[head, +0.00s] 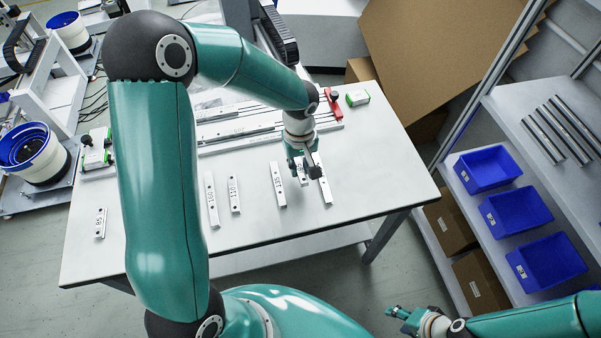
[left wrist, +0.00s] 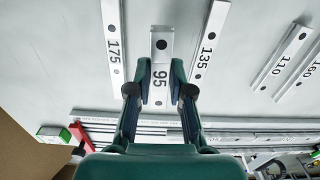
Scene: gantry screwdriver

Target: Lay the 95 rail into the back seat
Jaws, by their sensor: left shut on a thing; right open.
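The 95 rail (left wrist: 161,46) is a short pale bar with dark holes, between my left gripper's fingers in the left wrist view. My left gripper (head: 304,172) is shut on it above the right part of the table; in the head view the gripper partly hides the rail (head: 302,178). I cannot tell whether the rail is clear of the tabletop. Long parallel seats (head: 240,128) run across the back of the table, also showing at the bottom of the left wrist view (left wrist: 240,132). My right gripper (head: 400,314) is open and empty, off the table at lower right.
The 175 rail (head: 326,190) and 135 rail (head: 278,186) lie close on either side. The 110 (head: 234,194), 160 (head: 211,202) and 85 (head: 100,224) rails lie further left. A red part (head: 334,102) stands at the seats' right end. Blue bins (head: 490,168) sit on the right rack.

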